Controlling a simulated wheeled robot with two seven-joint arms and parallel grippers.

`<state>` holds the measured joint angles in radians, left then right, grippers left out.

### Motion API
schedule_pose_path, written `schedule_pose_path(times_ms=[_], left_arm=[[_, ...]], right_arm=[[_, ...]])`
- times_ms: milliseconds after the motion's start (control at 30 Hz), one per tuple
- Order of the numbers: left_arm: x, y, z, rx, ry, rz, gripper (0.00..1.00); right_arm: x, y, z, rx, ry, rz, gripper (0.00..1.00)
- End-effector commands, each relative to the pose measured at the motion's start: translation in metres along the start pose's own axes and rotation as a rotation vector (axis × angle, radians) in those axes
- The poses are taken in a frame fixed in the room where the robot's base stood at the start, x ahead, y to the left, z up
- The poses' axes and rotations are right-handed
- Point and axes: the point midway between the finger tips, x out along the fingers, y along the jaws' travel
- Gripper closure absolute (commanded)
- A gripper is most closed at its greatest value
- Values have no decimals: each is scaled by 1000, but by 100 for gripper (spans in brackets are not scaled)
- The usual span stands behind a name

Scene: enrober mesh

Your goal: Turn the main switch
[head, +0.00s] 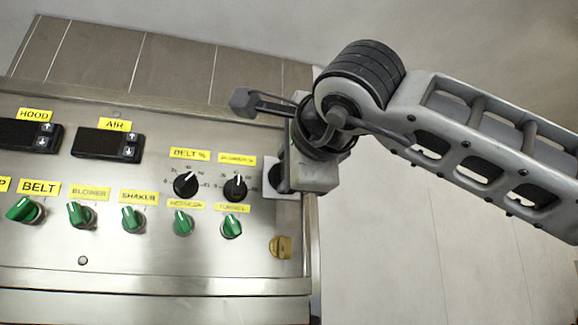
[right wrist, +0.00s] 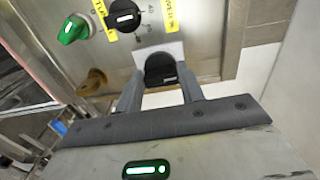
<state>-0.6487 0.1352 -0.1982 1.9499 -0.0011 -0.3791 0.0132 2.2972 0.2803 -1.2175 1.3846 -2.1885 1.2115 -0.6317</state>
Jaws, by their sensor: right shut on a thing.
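The main switch is a black rotary knob on a white square plate, at the right end of the steel control panel (head: 130,258). In the head view my right gripper (head: 284,177) is at the switch and covers much of it; the dark knob (head: 273,175) shows at its left side. In the right wrist view the black knob (right wrist: 160,67) sits between the two grey fingers of my right gripper (right wrist: 161,88), which is shut on it. My left gripper is not in view.
Left of the switch are two black dials (head: 235,188) and a row of green selector knobs (head: 132,218) with yellow labels. A brass-coloured knob (head: 281,247) sits below the switch. Two black displays (head: 107,143) are at upper left. Right of the panel is open room.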

Motion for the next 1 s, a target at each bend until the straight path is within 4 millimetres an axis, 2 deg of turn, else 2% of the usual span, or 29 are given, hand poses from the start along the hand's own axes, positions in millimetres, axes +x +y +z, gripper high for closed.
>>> schedule_pose_path(times_ms=[67,100,167,200,467,567,767,1000], left_arm=[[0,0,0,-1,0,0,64],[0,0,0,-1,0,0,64],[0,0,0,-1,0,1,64],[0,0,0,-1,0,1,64],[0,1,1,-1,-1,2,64],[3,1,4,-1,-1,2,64],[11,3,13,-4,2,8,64],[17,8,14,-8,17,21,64]], right_arm=[[0,0,1,-5,-2,-1,85],[0,0,1,-5,-2,-1,59],[0,0,1,-5,-2,0,42],[0,0,1,-4,-2,0,40],[-1,0,1,-1,-1,0,40],[-6,1,1,-1,-1,-1,40],[-42,4,0,-2,-1,-5,40],[-102,3,1,-3,-2,-5,40]])
